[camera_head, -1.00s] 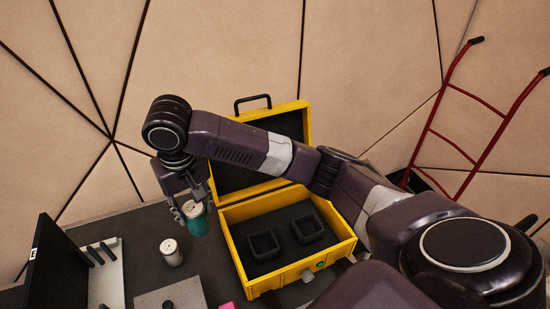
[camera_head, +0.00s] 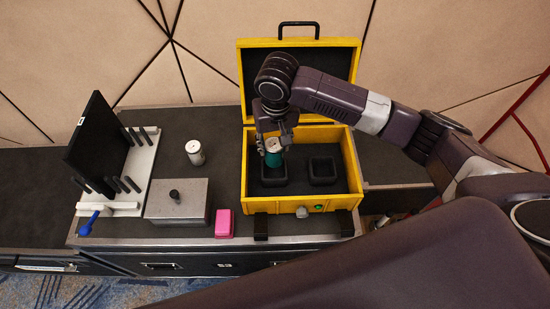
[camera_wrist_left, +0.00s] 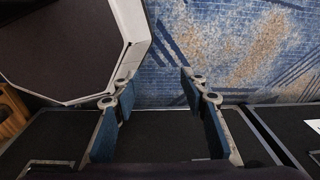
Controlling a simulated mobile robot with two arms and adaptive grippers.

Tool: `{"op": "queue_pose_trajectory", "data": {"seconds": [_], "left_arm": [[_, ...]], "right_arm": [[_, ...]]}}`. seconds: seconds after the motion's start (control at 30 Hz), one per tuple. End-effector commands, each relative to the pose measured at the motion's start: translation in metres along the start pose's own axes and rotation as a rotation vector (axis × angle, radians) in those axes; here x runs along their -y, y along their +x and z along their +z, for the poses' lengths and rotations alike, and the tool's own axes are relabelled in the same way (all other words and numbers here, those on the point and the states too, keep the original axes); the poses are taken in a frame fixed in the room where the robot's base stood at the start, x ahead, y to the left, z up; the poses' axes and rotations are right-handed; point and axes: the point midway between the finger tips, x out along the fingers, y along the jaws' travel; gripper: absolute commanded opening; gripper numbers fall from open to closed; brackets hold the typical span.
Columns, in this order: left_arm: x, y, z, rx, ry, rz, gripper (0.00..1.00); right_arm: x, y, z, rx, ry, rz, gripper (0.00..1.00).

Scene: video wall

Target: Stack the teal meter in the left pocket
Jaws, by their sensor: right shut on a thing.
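The teal meter (camera_head: 273,161), with a pale top, is upright in the grip of my right gripper (camera_head: 272,147). It is at the left pocket (camera_head: 273,180) of the open yellow case (camera_head: 300,206), a square black foam ring. I cannot tell whether the meter's bottom touches the pocket floor. The right pocket (camera_head: 322,171) beside it is empty. My left gripper (camera_wrist_left: 158,88) shows only in the left wrist view. Its fingers are wide apart with nothing between them, above a dark surface.
A white meter (camera_head: 195,153) stands on the dark bench top left of the case. A grey box with a knob (camera_head: 177,201), a pink block (camera_head: 224,223), a black panel on a white rack (camera_head: 98,145) and a blue tool (camera_head: 89,222) are also there. The case lid (camera_head: 247,77) stands open behind.

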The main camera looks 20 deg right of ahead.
Motion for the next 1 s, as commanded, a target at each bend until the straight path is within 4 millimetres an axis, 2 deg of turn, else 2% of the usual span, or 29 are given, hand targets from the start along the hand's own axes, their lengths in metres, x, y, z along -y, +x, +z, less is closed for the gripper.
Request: {"op": "queue_pose_trajectory", "data": {"seconds": [0.1, 0.27, 0.53, 0.63, 1.0], "left_arm": [[-0.012, -0.004, 0.001, 0.002, -0.001, 0.013, 0.40], [-0.029, -0.006, 0.003, 0.004, 0.001, 0.034, 0.40], [-0.024, -0.010, 0.004, 0.006, 0.004, 0.028, 0.40], [-0.021, -0.011, 0.005, 0.007, 0.003, 0.024, 0.40], [-0.018, -0.011, 0.005, 0.007, -0.001, 0.021, 0.40]], "right_arm": [[0.000, 0.022, 0.003, 0.001, 0.001, 0.001, 0.03], [0.001, 0.036, 0.003, -0.002, 0.000, -0.001, 0.03], [0.001, 0.072, 0.008, -0.001, -0.001, 0.000, 0.03], [0.000, 0.078, 0.009, -0.003, 0.000, 0.000, 0.03], [0.001, 0.082, 0.010, -0.001, 0.000, -0.002, 0.03]]}}
